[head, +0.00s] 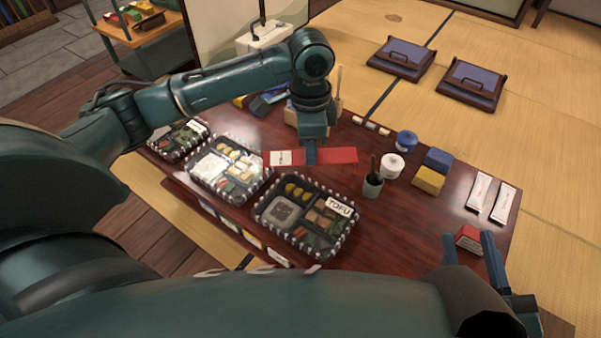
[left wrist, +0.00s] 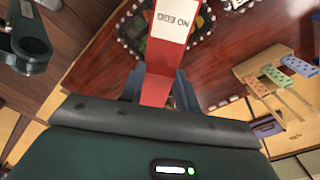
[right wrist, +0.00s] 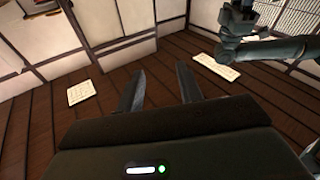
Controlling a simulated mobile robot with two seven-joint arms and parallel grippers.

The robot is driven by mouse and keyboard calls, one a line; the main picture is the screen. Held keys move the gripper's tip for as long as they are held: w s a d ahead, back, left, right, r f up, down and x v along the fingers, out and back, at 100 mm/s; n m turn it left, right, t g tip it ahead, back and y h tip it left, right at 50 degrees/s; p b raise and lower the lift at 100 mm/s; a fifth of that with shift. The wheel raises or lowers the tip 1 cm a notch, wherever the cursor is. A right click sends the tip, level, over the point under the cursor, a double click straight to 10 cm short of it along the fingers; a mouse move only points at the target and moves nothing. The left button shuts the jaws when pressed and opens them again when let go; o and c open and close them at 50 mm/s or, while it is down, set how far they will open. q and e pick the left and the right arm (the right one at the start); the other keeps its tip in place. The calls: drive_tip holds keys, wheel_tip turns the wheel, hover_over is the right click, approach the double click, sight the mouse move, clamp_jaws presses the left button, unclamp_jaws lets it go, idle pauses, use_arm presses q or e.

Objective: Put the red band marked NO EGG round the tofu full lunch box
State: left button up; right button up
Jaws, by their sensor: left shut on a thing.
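The red band (head: 338,156) carries a white label at its left end. My left gripper (head: 311,156) is shut on the red band and holds it above the table, behind the tofu box. In the left wrist view the band (left wrist: 155,90) runs between the fingers, its label upside down and partly readable. The tofu lunch box (head: 306,217), clear-lidded with a white TOFU label, sits on the near side of the table with no band round it. My right gripper (head: 490,262) is at the table's right near corner; in the right wrist view its fingers (right wrist: 161,88) are apart and empty.
Two more lunch boxes (head: 228,170) (head: 180,139) stand left of the tofu box. A cup (head: 373,184), a white jar (head: 392,165), blue and yellow blocks (head: 428,180), white packets (head: 482,192) and a small red box (head: 468,238) lie to the right. The table between is clear.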

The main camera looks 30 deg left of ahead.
use_arm(q)
drive_tip(key=a+f+m+b, duration=0.1)
drive_tip(key=f+m, duration=0.4)
drive_tip(key=m, duration=0.3)
drive_tip(key=f+m+b, duration=0.1)
drive_tip(key=f+m, duration=0.4)
drive_tip(key=m, duration=0.4)
drive_tip(key=a+f+m+b, duration=0.1)
drive_tip(key=f+m, duration=0.5)
drive_tip(key=m, duration=0.2)
drive_tip(key=shift+w+a+f+b, duration=0.1)
drive_tip(key=shift+w+a+b, duration=0.05)
drive_tip(key=shift+a+b, duration=0.2)
drive_tip(key=shift+f, duration=1.4)
use_arm(e)
drive_tip(key=shift+a+f+m+y, duration=0.2)
drive_tip(key=shift+a+m+y, duration=0.15)
drive_tip(key=shift+m+y, duration=0.05)
use_arm(q)
drive_tip(key=shift+d, duration=0.1)
drive_tip(key=shift+f, duration=0.1)
use_arm(e)
drive_tip(key=shift+r, duration=0.25)
use_arm(q)
drive_tip(key=shift+f+p, duration=0.35)
drive_tip(key=shift+f, duration=0.4)
use_arm(e)
drive_tip(key=shift+r, duration=0.25)
